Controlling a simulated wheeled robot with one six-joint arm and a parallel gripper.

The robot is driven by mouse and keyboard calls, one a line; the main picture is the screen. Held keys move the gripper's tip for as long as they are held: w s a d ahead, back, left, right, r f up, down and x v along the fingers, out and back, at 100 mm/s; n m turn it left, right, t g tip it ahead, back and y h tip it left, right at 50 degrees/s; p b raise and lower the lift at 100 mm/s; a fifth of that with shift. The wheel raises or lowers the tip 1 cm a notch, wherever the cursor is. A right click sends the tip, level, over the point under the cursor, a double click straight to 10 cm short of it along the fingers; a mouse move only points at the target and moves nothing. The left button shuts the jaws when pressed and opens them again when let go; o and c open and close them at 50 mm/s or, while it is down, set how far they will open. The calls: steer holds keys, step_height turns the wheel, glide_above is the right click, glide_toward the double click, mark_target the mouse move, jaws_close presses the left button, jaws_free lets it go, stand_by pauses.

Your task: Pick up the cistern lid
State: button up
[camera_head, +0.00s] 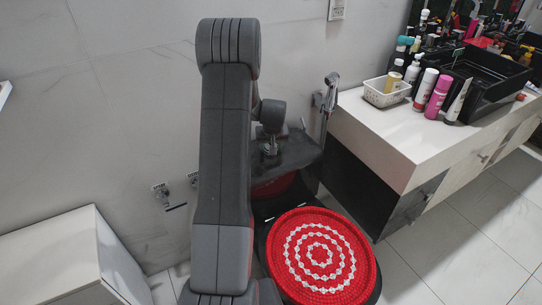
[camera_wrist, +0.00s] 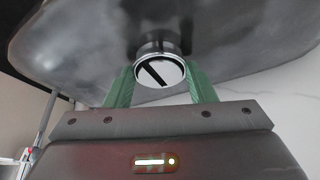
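The cistern lid (camera_head: 299,154) is a dark grey slab behind the toilet seat in the head view. In the wrist view the lid (camera_wrist: 235,45) fills the upper part, with a round chrome-rimmed knob (camera_wrist: 160,72) on it. The green fingers of my gripper (camera_wrist: 160,84) lie against both sides of this knob, with no clear gap. In the head view my gripper (camera_head: 270,148) is over the lid, partly hidden by my arm. I cannot tell whether the lid rests on the cistern or is clear of it.
A red-and-white patterned toilet seat cover (camera_head: 320,255) lies in front of the lid. A white counter (camera_head: 400,140) with bottles, a basket (camera_head: 386,92) and a black sink (camera_head: 490,75) stands at right. A hand sprayer (camera_head: 331,90) hangs close by. A white cabinet (camera_head: 60,260) is at left.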

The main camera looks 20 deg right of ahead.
jaws_close()
steer(key=shift+r, duration=0.25)
